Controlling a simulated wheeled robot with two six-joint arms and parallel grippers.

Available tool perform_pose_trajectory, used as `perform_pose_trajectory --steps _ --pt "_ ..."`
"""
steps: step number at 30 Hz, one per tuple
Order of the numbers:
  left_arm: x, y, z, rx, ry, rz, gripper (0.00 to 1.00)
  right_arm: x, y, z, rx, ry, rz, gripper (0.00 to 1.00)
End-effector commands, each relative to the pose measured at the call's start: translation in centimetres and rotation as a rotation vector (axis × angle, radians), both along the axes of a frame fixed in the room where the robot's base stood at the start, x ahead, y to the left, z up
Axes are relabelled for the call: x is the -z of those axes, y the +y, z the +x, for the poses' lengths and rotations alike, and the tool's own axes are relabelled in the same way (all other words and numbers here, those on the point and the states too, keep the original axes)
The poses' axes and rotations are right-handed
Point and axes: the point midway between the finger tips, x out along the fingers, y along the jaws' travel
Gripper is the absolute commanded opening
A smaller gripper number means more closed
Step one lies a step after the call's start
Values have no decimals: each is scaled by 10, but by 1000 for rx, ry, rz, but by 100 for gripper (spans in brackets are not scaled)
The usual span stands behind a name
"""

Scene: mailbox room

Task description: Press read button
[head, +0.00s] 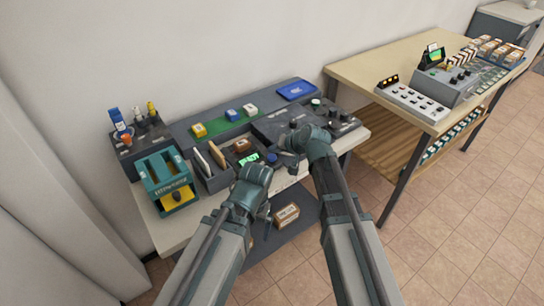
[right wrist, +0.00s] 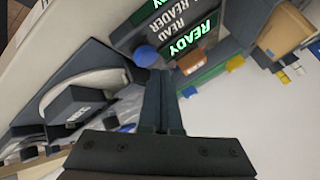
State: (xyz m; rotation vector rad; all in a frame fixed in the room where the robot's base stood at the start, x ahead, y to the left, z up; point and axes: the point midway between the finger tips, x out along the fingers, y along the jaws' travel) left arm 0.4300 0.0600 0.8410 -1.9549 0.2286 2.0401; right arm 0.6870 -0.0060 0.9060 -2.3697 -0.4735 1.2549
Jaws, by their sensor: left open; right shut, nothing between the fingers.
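The reader is a dark unit on the left table, with a green READY display (head: 248,158) and a round blue button (head: 272,158) to its right. In the right wrist view the blue button (right wrist: 146,56) shows just left of my fingertips, near the READ label and the lit READY text (right wrist: 195,38). My right gripper (head: 284,157) is shut and empty, close beside the button; touching or apart I cannot tell. My left gripper (head: 264,212) is open and empty, in front of the table edge and below the reader.
A teal device (head: 168,182) stands at the table's left end. A dark console with knobs (head: 297,118) lies right of the reader. A brown package (head: 286,215) is on the lower shelf. A second table (head: 370,70) with a grey machine stands at the right.

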Motion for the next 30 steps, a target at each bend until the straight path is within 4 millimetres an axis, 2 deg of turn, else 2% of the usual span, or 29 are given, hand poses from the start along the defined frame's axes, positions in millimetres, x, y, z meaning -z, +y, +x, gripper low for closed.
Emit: perform_pose_trajectory --steps 22,30 --pt "0 0 0 0 0 0 100 0 0 0 0 0 0 0" --pt "9 0 0 0 0 0 100 9 0 0 0 0 0 0"
